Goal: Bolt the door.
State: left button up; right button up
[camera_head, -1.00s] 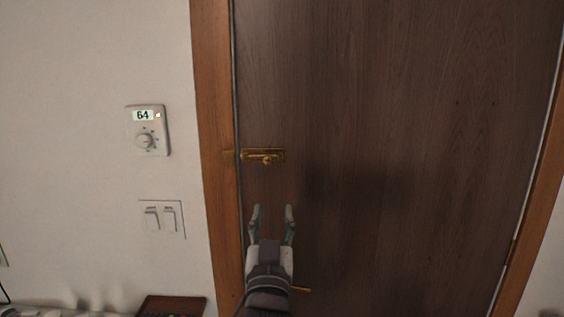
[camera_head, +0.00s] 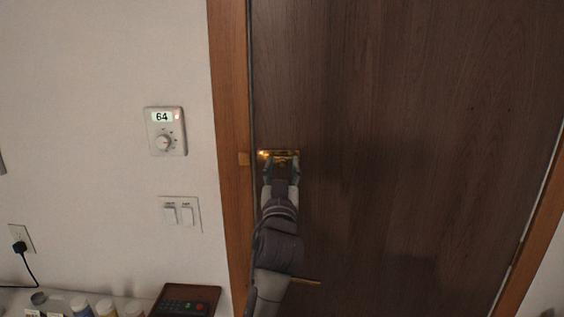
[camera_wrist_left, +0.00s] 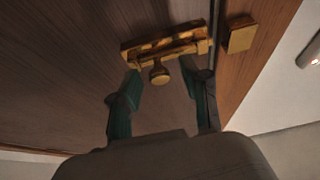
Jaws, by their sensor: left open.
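The brown wooden door (camera_head: 400,120) stands in its frame. A brass bolt (camera_head: 290,153) is mounted near the door's left edge, partly hidden by my left gripper in the head view. In the left wrist view the bolt (camera_wrist_left: 160,46) shows with its round knob (camera_wrist_left: 159,73) hanging from it. A brass keeper (camera_head: 244,158) sits on the frame beside it; in the wrist view the keeper (camera_wrist_left: 240,35) is apart from the bolt plate, with a gap between. My left gripper (camera_head: 281,164) is open, its fingers on either side of the knob. My right gripper is not in view.
A thermostat (camera_head: 165,131) and light switches (camera_head: 179,214) are on the wall at the left.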

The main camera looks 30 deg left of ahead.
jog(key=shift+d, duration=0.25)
pick_arm(q)
grip_shut()
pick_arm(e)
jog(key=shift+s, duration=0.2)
